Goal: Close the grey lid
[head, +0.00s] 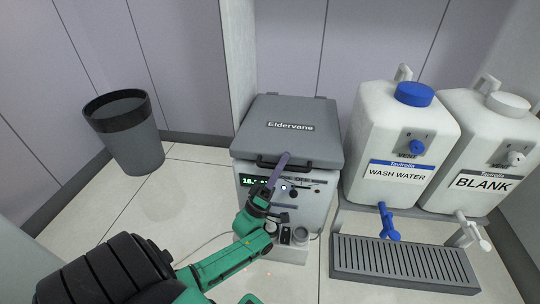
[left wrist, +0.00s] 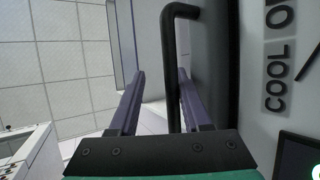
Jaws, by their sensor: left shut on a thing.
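My right gripper is not in view.
To the right stand two white canisters, WASH WATER (head: 398,145) and BLANK (head: 478,150), with taps above a grey drip grate (head: 400,262). A dark bin (head: 127,135) stands on the floor at left. The tiled floor between bin and unit is clear.

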